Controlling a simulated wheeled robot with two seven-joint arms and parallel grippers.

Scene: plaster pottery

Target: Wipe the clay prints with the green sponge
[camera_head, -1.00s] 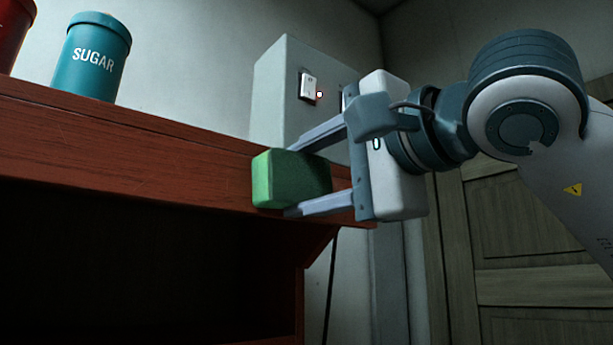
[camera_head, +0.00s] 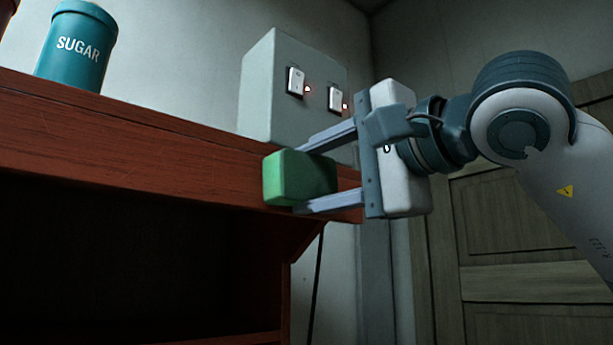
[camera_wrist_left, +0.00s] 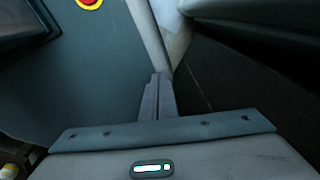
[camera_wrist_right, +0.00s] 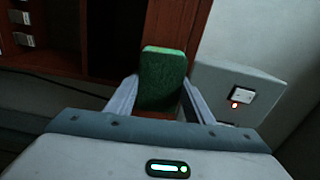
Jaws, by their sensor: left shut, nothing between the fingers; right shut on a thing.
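The green sponge (camera_head: 290,178) is a small block held between the fingers of my right gripper (camera_head: 325,172), in front of the front edge of a red-brown wooden shelf. The right wrist view shows the same sponge (camera_wrist_right: 162,78) upright between both fingers. My left gripper (camera_wrist_left: 158,98) shows only in the left wrist view, with its fingers together and nothing between them. No clay prints can be made out in these frames.
The wooden shelf (camera_head: 120,145) carries a teal SUGAR canister (camera_head: 76,48) at the left and a grey box with lit switches (camera_head: 268,90) behind the sponge. A dark recess lies below the shelf top. A panelled door (camera_head: 510,230) stands at the right.

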